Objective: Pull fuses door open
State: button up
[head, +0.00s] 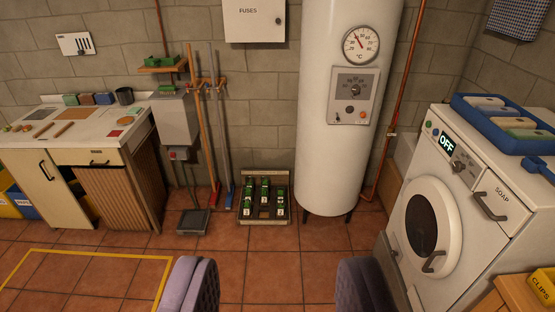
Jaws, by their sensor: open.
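The fuses door (254,21) is the front of a white wall box labelled FUSES, at the top of the head view. It looks shut, and its upper edge is cut off by the frame. A small dark round knob or lock (279,21) sits near its right edge. My gripper (273,285) shows at the bottom of the view, with two purple padded fingers spread wide apart. Nothing is between the fingers. The gripper is well apart from the fuses door, which is on the far wall.
A white boiler (347,175) stands right of the fuses box. A crate of green bottles (247,213) sits on the floor below. Brooms (203,150) lean at the wall. A washing machine (434,215) is at right, a worktop (65,147) at left. The tiled floor ahead is clear.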

aim_at(245, 21)
jog(key=i, duration=2.8)
jog(key=i+u, duration=0.2)
jog(key=i, duration=0.35)
jog(key=i+l+u, duration=0.15)
jog(key=i, duration=0.35)
jog(key=i+l+u, duration=0.2)
jog(key=i, duration=0.3)
